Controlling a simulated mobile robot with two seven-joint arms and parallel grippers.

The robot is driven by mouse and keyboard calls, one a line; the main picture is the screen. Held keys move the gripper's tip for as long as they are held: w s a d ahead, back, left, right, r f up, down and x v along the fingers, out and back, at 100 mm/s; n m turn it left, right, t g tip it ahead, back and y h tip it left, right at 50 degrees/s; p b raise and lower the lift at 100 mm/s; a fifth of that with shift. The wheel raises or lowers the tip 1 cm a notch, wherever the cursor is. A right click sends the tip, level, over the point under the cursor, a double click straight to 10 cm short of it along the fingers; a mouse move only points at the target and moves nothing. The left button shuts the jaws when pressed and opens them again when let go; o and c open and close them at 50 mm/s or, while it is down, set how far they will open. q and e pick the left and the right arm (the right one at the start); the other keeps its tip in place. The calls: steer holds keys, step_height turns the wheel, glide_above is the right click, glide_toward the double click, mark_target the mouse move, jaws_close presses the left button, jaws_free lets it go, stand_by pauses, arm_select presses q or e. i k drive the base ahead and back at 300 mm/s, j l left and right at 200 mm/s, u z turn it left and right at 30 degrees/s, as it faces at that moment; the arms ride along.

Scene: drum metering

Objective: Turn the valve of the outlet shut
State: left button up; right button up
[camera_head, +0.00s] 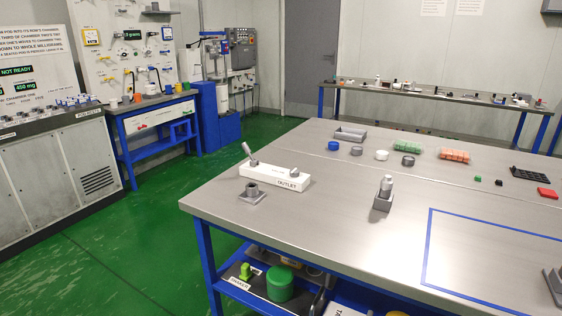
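The outlet (287,186) is a long white block lying on the steel table, with the label OUTLET on its near right end. A grey lever (248,153) stands up at a tilt from its far left end, leaning up and to the left; I take it for the valve handle. I cannot tell from here whether the valve is open or shut. Neither of my grippers is in view, and nothing touches the lever.
A grey socket block (252,194) stands just in front of the outlet. A grey holder with a small bottle (386,186) stands to its right. Caps, a grey tray (350,134) and green and orange racks (453,156) lie farther back. The blue-outlined area (500,262) is mostly bare.

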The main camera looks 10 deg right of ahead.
mark_target(294, 173)
steer(key=i+j, duration=0.6)
steer(key=i, duration=0.15)
steer(key=i+j, duration=0.6)
steer(key=i, duration=0.15)
